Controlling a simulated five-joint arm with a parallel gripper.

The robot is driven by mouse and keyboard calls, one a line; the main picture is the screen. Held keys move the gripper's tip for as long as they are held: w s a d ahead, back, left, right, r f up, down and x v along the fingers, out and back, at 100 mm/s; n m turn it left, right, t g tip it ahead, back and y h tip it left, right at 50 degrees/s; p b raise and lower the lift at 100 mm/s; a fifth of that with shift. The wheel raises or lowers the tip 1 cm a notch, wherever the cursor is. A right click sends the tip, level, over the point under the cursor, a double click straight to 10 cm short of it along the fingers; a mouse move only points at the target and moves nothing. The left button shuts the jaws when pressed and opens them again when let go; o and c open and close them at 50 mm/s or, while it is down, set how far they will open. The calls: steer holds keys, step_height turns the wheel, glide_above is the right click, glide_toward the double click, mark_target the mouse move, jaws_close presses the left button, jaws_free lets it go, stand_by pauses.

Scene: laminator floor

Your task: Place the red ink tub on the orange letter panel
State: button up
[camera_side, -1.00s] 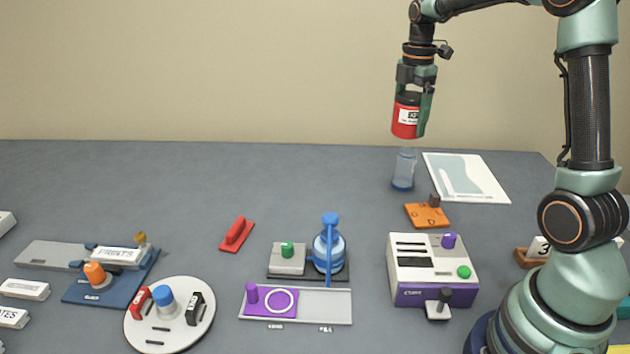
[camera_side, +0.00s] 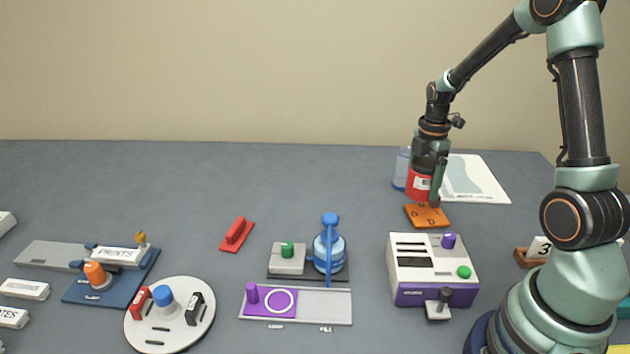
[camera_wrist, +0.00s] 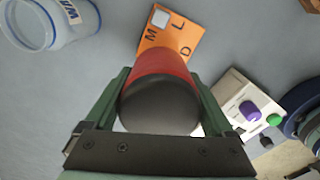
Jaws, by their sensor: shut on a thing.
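The red ink tub (camera_side: 419,184) has a dark lid and a white label. My gripper (camera_side: 430,172) is shut on it and holds it upright at the orange letter panel. In the wrist view the red tub (camera_wrist: 160,70) sits between the jaws, its dark lid toward the camera. The orange letter panel (camera_side: 427,217) lies flat on the grey surface; in the wrist view the orange panel (camera_wrist: 176,30) shows letters and a small pale block beyond the tub. I cannot tell whether the tub's base touches the panel.
A clear jar with blue trim (camera_side: 401,170) stands close behind-left of the tub. A white sheet (camera_side: 472,180) lies behind-right. A white and purple machine (camera_side: 432,285) stands in front of the panel.

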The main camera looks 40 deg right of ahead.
mark_target(426, 162)
steer(key=shift+f, duration=2.85)
steer(key=shift+f, duration=0.15)
steer(key=o, duration=1.2)
steer(key=shift+c, duration=0.2)
step_height(426, 162, up, 12)
steer(key=shift+w+a+r, duration=0.1)
steer(key=shift+r, duration=0.1)
steer(key=s+a+r+m+t, duration=0.2)
steer(key=a+r+m, duration=0.3)
steer(key=a, duration=0.5)
steer(key=s+a+r+m+t, duration=0.3)
steer(key=s+a+r+m, duration=0.1)
steer(key=a+m, duration=0.5)
steer(key=shift+a+r+t, duration=0.3)
steer(key=shift+a+r, duration=0.45)
steer(key=shift+r, duration=0.05)
steer(key=shift+s, duration=0.1)
